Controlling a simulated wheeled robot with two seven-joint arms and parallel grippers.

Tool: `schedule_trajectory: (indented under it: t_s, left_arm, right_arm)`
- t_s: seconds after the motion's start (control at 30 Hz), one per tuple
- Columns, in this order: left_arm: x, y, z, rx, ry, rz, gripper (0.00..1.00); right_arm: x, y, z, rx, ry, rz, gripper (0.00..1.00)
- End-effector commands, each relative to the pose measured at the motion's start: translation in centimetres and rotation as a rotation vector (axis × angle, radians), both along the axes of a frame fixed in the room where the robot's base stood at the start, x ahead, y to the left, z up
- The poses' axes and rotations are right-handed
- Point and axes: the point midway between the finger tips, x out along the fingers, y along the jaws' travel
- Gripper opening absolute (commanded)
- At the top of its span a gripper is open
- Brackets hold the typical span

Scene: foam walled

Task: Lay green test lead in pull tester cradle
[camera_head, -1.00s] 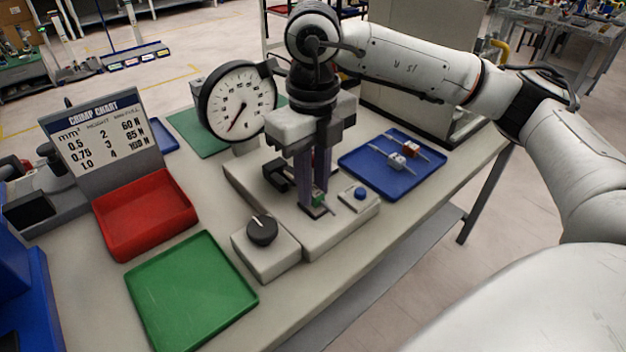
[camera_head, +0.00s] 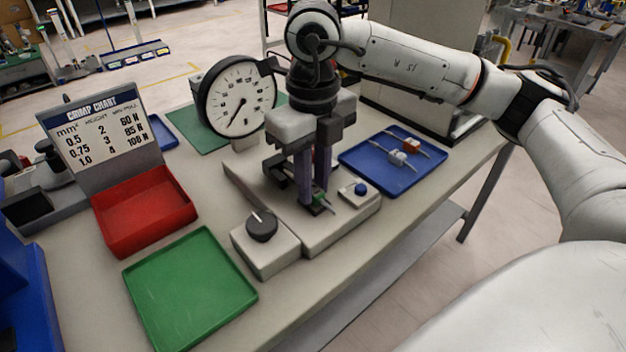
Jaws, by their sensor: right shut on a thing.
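My right gripper (camera_head: 313,200) points straight down over the pull tester (camera_head: 340,222), its fingers shut on the green test lead (camera_head: 320,197). The tester's round dial gauge (camera_head: 238,98) stands behind on the left. My left gripper is not in view.
A knob box (camera_head: 263,246) stands in front. An empty red bin (camera_head: 145,212), a green tray (camera_head: 190,290) and a crimp chart (camera_head: 100,130) are at left.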

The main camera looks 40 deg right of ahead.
Motion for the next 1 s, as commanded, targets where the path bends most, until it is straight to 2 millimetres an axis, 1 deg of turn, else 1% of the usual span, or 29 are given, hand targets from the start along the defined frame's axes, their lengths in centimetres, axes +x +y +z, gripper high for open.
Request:
schedule_trajectory:
  t_s: [0.23, 0.27, 0.3, 0.37, 0.4, 0.77, 0.87, 1.0]
  left_arm:
    - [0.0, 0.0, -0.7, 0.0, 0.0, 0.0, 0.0]
    - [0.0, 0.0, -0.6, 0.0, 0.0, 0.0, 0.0]
    - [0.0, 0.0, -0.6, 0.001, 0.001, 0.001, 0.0]
    - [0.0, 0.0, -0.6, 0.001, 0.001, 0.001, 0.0]
    - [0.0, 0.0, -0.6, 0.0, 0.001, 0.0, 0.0]
    - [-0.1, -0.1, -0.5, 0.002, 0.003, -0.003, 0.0]
    - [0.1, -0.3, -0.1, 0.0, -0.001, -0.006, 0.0]
    - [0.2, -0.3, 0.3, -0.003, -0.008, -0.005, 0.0]
  right_arm:
    - [0.0, 0.0, -0.8, 0.0, 0.0, 0.001, 0.0]
    - [0.0, 0.0, -0.7, 0.0, 0.0, 0.001, 0.21]
    - [0.0, 0.0, -0.6, 0.0, 0.0, 0.001, 0.28]
    - [0.0, 0.0, -0.6, 0.0, 0.0, 0.001, 0.38]
    - [0.0, 0.0, -0.6, 0.0, 0.0, 0.001, 0.4]
    - [0.0, 0.0, -0.5, 0.0, -0.001, 0.0, 0.4]
    - [0.1, 0.0, 1.2, 0.001, -0.005, -0.001, 0.4]
    - [0.1, 0.1, 4.1, 0.001, -0.005, 0.001, 0.4]
